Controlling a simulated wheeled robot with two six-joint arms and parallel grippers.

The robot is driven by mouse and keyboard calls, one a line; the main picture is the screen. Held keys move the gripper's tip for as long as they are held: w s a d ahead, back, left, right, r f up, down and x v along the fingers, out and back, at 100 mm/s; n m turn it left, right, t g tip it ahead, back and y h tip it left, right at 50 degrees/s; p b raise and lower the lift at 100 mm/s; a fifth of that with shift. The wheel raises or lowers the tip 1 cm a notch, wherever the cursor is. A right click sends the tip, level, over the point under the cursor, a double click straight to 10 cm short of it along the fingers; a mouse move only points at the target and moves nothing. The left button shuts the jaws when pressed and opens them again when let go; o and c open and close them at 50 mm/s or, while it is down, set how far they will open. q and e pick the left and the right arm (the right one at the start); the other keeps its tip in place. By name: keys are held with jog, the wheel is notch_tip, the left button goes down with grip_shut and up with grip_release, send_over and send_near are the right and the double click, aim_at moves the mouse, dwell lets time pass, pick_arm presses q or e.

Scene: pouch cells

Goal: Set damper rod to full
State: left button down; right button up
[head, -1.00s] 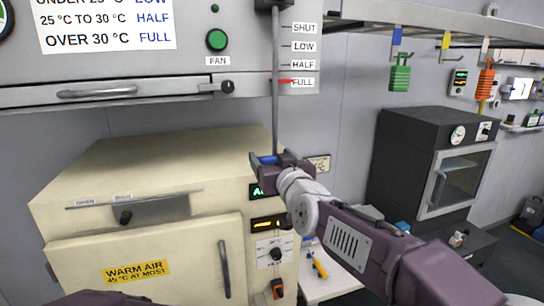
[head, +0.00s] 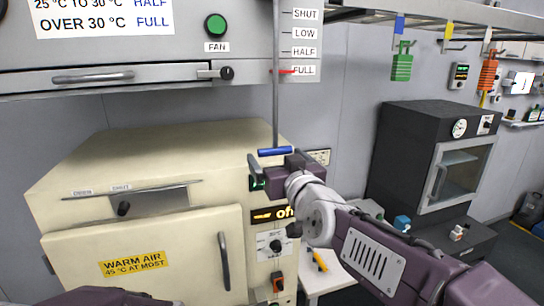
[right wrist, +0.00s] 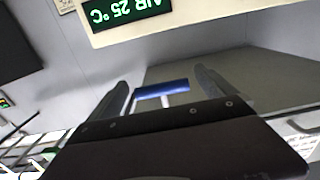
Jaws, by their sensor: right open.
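The damper rod (head: 275,105) hangs upright in front of the wall panel, with a blue crossbar handle (head: 275,151) at its lower end. Its red pointer (head: 285,72) is level with the FULL label (head: 304,70) on the scale of SHUT, LOW, HALF and FULL. My right gripper (head: 268,166) is open just below and in front of the handle. In the right wrist view the blue handle (right wrist: 162,88) lies ahead between the two spread fingers, seemingly clear of both. My left gripper is out of view.
A cream warm-air cabinet (head: 150,170) stands below, with an orange display reading "off" (head: 272,215). A green display (right wrist: 128,12) reads AIR 25 °C. A green FAN button (head: 215,26) and sign (head: 100,15) are above. A dark oven (head: 415,150) stands right.

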jog(key=v, duration=0.5)
jog(key=shift+w, duration=0.1)
jog(key=w+d+f+m+g+h, duration=0.1)
jog(key=w+d+f+g+h, duration=0.15)
jog(key=d+f, duration=0.65)
jog(key=s+d+f+g+h, duration=0.1)
jog(key=d+f+g, duration=0.1)
jog(key=f, duration=0.6)
jog(key=s+d+f+g+h, duration=0.1)
jog(key=s+f+g, duration=0.1)
jog(key=f, duration=0.7)
jog(key=s+d+f+m+g, duration=0.1)
jog(key=s+f+g, duration=0.3)
jog(key=s+f, duration=0.3)
jog(key=s+d+f+m+g, duration=0.1)
jog(key=s+d+f+g, duration=0.1)
jog(key=s+f+g, duration=0.3)
jog(key=s+f+h, duration=0.1)
jog(key=s+f, duration=0.2)
jog(key=s, duration=0.4)
jog(key=shift+s+d+m, duration=0.3)
jog(key=shift+d+m, duration=0.05)
jog(key=shift+m, duration=0.05)
